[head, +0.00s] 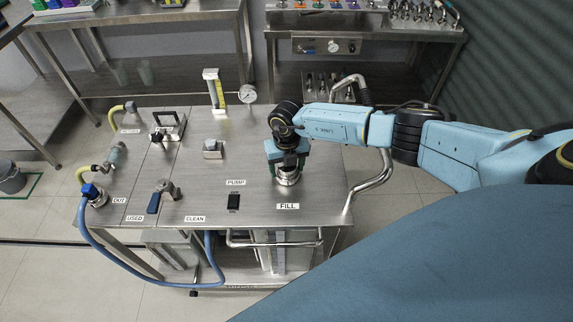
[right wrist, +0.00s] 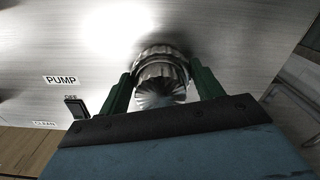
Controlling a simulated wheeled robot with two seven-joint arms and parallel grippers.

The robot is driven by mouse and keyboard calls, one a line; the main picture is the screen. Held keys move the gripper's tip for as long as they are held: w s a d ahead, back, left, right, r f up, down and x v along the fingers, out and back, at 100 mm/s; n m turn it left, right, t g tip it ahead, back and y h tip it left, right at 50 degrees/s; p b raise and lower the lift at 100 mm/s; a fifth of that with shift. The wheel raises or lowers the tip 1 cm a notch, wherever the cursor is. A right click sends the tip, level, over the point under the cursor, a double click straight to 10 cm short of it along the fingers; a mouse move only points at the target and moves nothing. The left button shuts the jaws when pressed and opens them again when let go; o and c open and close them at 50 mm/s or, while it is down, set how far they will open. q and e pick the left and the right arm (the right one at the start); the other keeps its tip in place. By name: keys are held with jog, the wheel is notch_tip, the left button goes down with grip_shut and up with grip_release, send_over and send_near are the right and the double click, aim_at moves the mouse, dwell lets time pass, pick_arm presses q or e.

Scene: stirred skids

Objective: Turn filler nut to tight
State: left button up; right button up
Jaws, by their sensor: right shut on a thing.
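The filler nut (head: 288,178) is a ribbed, shiny metal cap on the steel skid top, just behind the FILL label (head: 288,206). My right gripper (head: 287,163) is above it, pointing down, and partly hides it in the head view. In the right wrist view the ribbed nut (right wrist: 161,82) sits between the two green fingers of my right gripper (right wrist: 160,90), which are shut on it. The nut's marks, if any, cannot be read. My left gripper is not in view.
The skid top (head: 240,125) also bears a PUMP switch (head: 233,201), a valve with a blue handle (head: 160,194), a sight tube (head: 213,90) and a gauge (head: 247,94). A blue hose (head: 100,244) hangs at the front left. A bent steel rail (head: 375,180) edges the right side.

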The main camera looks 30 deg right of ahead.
jog(key=shift+m, duration=0.6)
jog(key=o, duration=1)
notch_tip(320, 180, up, 14)
jog(key=shift+f+p, duration=0.25)
jog(key=shift+p, duration=0.3)
jog(key=shift+f, duration=0.1)
